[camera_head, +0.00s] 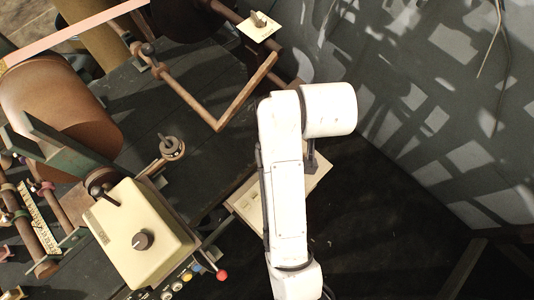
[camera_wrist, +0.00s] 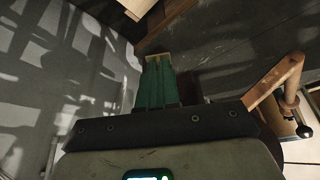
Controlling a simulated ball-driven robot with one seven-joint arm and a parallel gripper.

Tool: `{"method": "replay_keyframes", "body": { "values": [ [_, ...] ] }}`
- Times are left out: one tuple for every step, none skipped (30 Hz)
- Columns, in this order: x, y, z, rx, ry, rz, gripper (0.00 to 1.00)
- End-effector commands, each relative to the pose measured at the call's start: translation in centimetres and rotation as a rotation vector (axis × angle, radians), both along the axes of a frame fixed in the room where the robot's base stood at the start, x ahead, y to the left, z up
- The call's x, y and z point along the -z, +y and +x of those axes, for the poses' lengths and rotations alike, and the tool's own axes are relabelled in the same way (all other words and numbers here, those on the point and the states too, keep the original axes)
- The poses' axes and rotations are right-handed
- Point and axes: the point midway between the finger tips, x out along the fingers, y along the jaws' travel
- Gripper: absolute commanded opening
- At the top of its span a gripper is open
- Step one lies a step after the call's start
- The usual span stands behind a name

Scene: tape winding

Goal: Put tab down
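In the wrist view my gripper (camera_wrist: 158,60) shows as green fingers side by side, pressed together with no clear gap. In the head view my white arm reaches up the middle and hides the gripper. I cannot make out a tab for certain. A small cream plate with a knob (camera_head: 259,24) sits at the top of the head view, apart from my arm. A pale panel (camera_head: 246,204) lies partly hidden under my arm.
A bent wooden bar (camera_head: 221,122) lies left of my arm and also shows at the wrist view's right (camera_wrist: 277,79). A cream control box (camera_head: 140,238) and a large brown roll (camera_head: 62,110) stand left. The dark floor (camera_head: 390,240) right of my arm is clear; a grey wall (camera_head: 430,110) bounds it.

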Motion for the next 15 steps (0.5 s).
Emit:
{"method": "replay_keyframes", "body": {
  "values": [
    [0.9,-1.1,-0.1,0.013,0.001,-0.007,0.0],
    [1.3,-1.6,-0.2,0.023,0.0,-0.007,0.0],
    [1.8,-2.3,-0.2,0.036,0.0,-0.007,0.0],
    [2.2,-2.7,-0.3,0.043,0.001,-0.008,0.0],
    [2.5,-3.2,-0.3,0.051,0.001,-0.006,0.0],
    [3.0,-3.9,-0.3,0.064,0.0,-0.007,0.0],
    [3.3,-4.3,-0.3,0.071,-0.001,-0.007,0.0],
    [3.6,-4.5,-0.4,0.075,0.0,-0.007,0.0],
    [3.9,-4.9,-0.4,0.082,0.001,-0.007,0.0],
    [4.2,-5.2,-0.5,0.087,0.001,-0.008,0.0],
    [4.4,-5.5,-0.5,0.093,0.001,-0.008,0.0],
    [4.6,-5.9,-0.5,0.099,0.0,-0.008,0.0],
    [4.8,-6.2,-0.4,0.106,-0.001,-0.007,0.0],
    [5.0,-6.5,-0.4,0.111,-0.002,-0.007,0.0],
    [5.1,-6.7,-0.4,0.115,-0.003,-0.006,0.0]
  ]
}}
